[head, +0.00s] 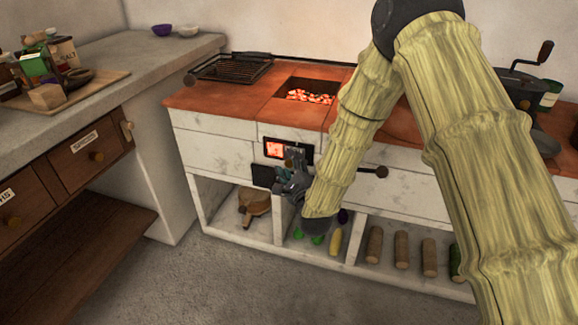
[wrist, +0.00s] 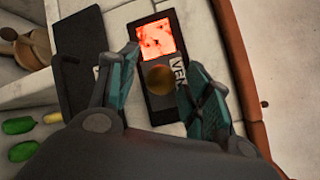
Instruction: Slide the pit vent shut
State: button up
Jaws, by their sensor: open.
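The pit vent (head: 289,148) is a dark framed opening in the white front of the hearth, below the coal pit. Its left part glows orange-red with coals, so it stands partly open. In the wrist view the vent's dark slider (wrist: 164,110) carries a round brass-brown knob (wrist: 158,79) and a partly hidden white label. My gripper (wrist: 163,82) is open, with teal fingers on either side of the knob. I cannot tell whether either finger touches it. In the head view my gripper (head: 287,172) is at the vent's front, partly hiding it.
A dark panel (head: 263,175) is on the front, left below the vent. Open shelves underneath hold vegetables and several logs (head: 401,250). A grill rack (head: 231,67) lies on the hearth top. The floor in front is clear.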

jog(key=shift+w+a, duration=0.1)
jog(key=shift+w, duration=0.35)
grip_shut()
